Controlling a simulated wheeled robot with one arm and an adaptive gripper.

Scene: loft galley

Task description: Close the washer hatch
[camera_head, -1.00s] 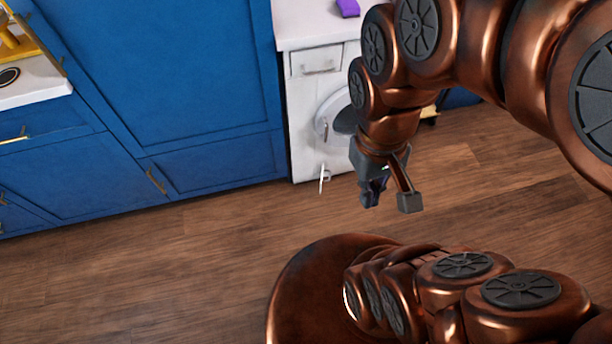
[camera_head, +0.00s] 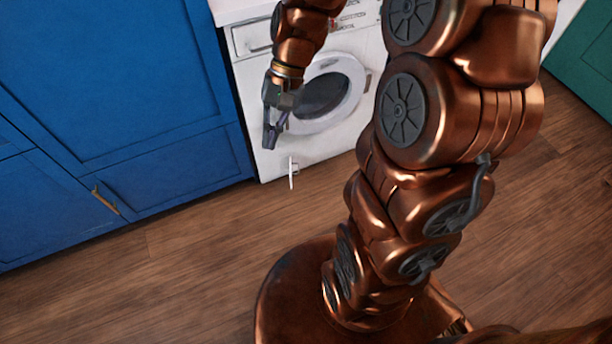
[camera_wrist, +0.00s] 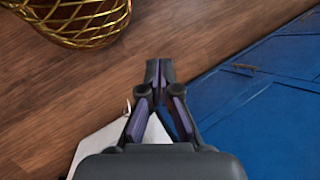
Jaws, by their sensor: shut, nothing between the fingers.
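The white washer (camera_head: 352,45) stands under a pale counter. Its round hatch (camera_head: 354,98), with a white rim and dark glass, faces the room. The hatch looks flat or nearly flat against the washer front; I cannot tell whether it is latched. My gripper (camera_head: 270,143) points down by the hatch's left edge, in front of the washer's left side; I cannot tell whether it touches the rim. In the wrist view my gripper (camera_wrist: 160,72) has its fingertips together with nothing between them. A white part of the washer (camera_wrist: 95,148) shows below left of the fingers.
Blue cabinets (camera_head: 115,80) stand directly left of the washer. A small white flap (camera_head: 292,177) sticks out at the washer's lower left.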

